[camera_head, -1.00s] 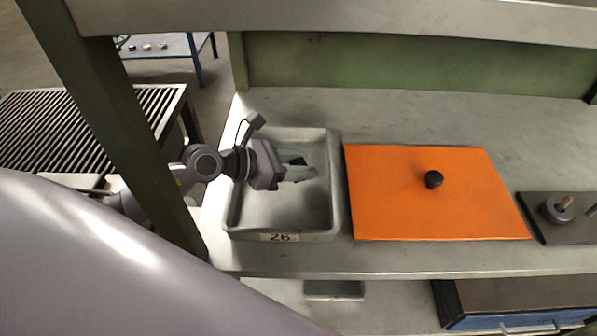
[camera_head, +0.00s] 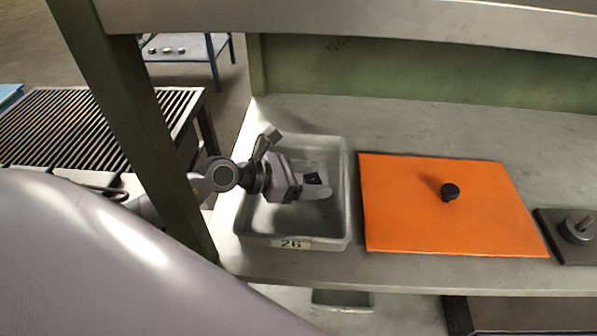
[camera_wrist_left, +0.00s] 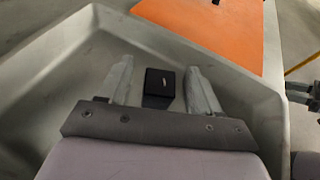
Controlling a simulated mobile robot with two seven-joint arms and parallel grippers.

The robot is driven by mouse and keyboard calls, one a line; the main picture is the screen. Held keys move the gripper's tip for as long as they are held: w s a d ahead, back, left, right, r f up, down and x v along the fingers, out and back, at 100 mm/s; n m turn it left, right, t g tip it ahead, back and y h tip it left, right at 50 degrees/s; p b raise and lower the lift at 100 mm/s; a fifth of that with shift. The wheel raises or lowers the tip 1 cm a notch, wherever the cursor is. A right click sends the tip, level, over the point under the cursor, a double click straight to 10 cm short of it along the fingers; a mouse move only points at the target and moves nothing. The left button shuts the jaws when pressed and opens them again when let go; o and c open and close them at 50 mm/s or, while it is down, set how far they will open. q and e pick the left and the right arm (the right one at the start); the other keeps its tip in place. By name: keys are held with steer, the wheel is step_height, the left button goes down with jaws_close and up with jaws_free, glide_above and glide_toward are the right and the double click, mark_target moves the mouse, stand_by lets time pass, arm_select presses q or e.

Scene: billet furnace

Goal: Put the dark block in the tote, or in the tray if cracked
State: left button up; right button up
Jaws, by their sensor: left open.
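The dark block (camera_head: 313,178) is a small black block with a small pale mark on top, in the left wrist view (camera_wrist_left: 160,82). It is inside a shallow grey walled container (camera_head: 345,225) labelled 26; I cannot tell whether this is the tote or the tray. My left gripper (camera_head: 315,180) reaches into the container with its fingers apart, one on each side of the block. The wrist view shows gaps between the fingers (camera_wrist_left: 158,85) and the block. No crack shows on the visible faces.
An orange mat (camera_head: 400,225) with a black knob-like piece (camera_head: 449,191) lies right of the container. A dark plate with a metal fitting (camera_head: 578,230) is farther right. A green post (camera_head: 150,140) stands left of the container. The bench behind is clear.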

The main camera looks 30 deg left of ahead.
arm_select(q)
steer(key=shift+s+a+r, duration=0.15)
steer(key=shift+s+a, duration=0.1)
steer(key=b+v, duration=0.1)
steer(key=v, duration=0.8)
steer(key=shift+s+r, duration=0.1)
steer(key=shift+v, duration=1.05)
steer(key=shift+r, duration=0.15)
